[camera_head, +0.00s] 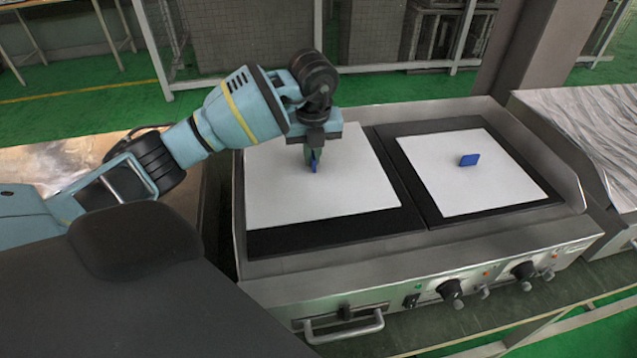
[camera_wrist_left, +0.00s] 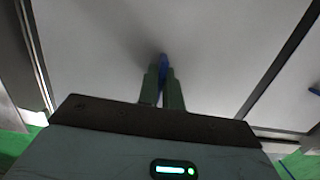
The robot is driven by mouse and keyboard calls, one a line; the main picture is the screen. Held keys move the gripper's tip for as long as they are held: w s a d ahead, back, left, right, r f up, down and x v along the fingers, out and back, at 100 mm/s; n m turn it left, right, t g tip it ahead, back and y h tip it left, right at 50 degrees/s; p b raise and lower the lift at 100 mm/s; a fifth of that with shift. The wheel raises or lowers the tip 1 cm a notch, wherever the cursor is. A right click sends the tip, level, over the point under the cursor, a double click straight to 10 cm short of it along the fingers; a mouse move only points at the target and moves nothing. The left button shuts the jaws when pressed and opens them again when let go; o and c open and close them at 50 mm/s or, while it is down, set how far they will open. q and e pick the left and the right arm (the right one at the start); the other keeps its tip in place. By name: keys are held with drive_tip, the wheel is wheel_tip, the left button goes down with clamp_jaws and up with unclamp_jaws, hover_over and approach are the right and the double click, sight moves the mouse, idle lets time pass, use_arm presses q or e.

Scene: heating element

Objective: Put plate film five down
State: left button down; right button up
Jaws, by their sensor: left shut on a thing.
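My left gripper (camera_head: 313,160) comes in from the left and points down over the left white sheet (camera_head: 275,195) on the griddle. It is shut on a small blue piece (camera_head: 316,166), whose lower part shows just below the fingers. In the left wrist view the blue piece (camera_wrist_left: 163,62) sticks out between the green fingers of my left gripper (camera_wrist_left: 163,80). I cannot tell whether it touches the sheet. Another blue piece (camera_head: 469,160) stands on the right white sheet (camera_head: 460,180), apart from the gripper. My right gripper is not in view.
Both sheets lie on dark plates of a steel griddle (camera_head: 410,262) with raised side and back walls. Knobs (camera_head: 449,289) and a handle (camera_head: 343,325) are on its front. A foil-like surface (camera_head: 590,125) lies at the right. The right sheet has free room around its blue piece.

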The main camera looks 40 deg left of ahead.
sight(313, 156)
use_arm(q)
drive_tip(key=shift+f, duration=3.85)
drive_tip(key=shift+f, duration=0.15)
drive_tip(key=c, duration=1.6)
unclamp_jaws()
drive_tip(key=shift+o, duration=0.2)
drive_tip(key=r, duration=0.8)
drive_tip(key=s+d+r, duration=0.1)
drive_tip(key=r, duration=0.3)
drive_tip(key=shift+r+p, duration=0.1)
drive_tip(key=shift+p, duration=0.2)
drive_tip(key=shift+d, duration=0.1)
